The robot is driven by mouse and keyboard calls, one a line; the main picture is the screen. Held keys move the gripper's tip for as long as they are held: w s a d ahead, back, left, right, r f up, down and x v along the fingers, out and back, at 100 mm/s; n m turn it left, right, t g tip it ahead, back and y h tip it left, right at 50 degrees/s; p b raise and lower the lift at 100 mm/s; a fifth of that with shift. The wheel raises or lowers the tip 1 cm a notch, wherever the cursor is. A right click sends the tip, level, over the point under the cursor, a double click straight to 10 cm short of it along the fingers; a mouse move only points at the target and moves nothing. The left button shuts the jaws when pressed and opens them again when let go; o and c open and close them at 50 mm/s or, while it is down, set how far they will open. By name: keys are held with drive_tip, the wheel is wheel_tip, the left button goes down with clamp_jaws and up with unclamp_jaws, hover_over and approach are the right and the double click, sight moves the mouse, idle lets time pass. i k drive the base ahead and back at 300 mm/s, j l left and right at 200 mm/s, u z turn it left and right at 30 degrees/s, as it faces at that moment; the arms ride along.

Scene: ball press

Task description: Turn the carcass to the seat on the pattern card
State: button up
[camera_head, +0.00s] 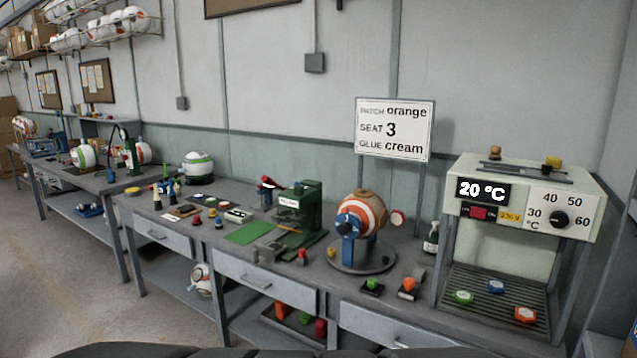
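The carcass (368,209) is a round ball with orange and white bands and a tan top. It sits in a blue stand (349,249) on a round grey base plate (361,262) on the bench. A dark blue knob or hub (346,224) is at its left front. The pattern card (395,128) stands upright behind it and reads "PATCH orange", "SEAT 3", "GLUE cream". I cannot make out any seat numbers on the carcass. My gripper is not in this view.
A heater press (527,198) showing 20 °C stands at the right, with green, blue and orange patches on its rack (494,302). A green machine (297,212) stands left of the carcass. Small stamps (372,287) and a bottle (431,240) are close by. A second bench (70,175) is at the left.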

sight(368, 214)
drive_tip(key=i+j+u, duration=0.25)
drive_tip(key=i, duration=0.15)
drive_tip(key=i+l+u, duration=0.1)
drive_tip(key=i+u, duration=0.2)
drive_tip(key=i, duration=0.15)
